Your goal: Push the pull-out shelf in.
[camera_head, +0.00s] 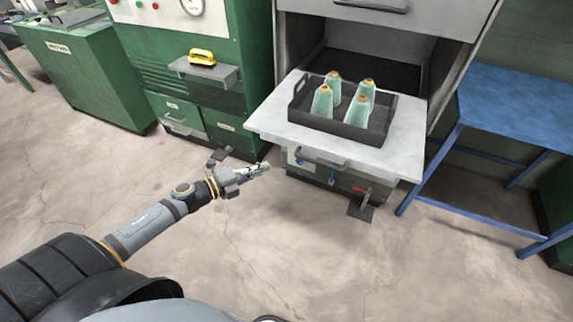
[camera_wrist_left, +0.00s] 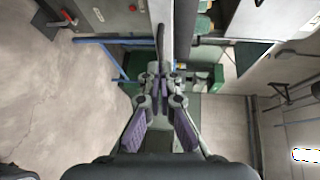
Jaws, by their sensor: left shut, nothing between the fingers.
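The pull-out shelf (camera_head: 405,150) is a pale grey board that stands out of a grey cabinet on the right side of the head view. A dark tray (camera_head: 340,126) with several pale green cones (camera_head: 321,102) sits on it, the cones upright with orange tips. A bar handle (camera_head: 322,156) is on its front. My left gripper (camera_head: 266,168) is shut and empty, low in front of the shelf's left front corner, apparently apart from it. My right gripper is out of view.
A blue table (camera_head: 515,105) stands close on the right of the cabinet. Green machines (camera_head: 75,70) stand on the left, one with a small ledge (camera_head: 203,72) holding a yellow object (camera_head: 202,57). A red-handled pedal (camera_head: 362,205) juts out below the shelf. The floor in front is clear.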

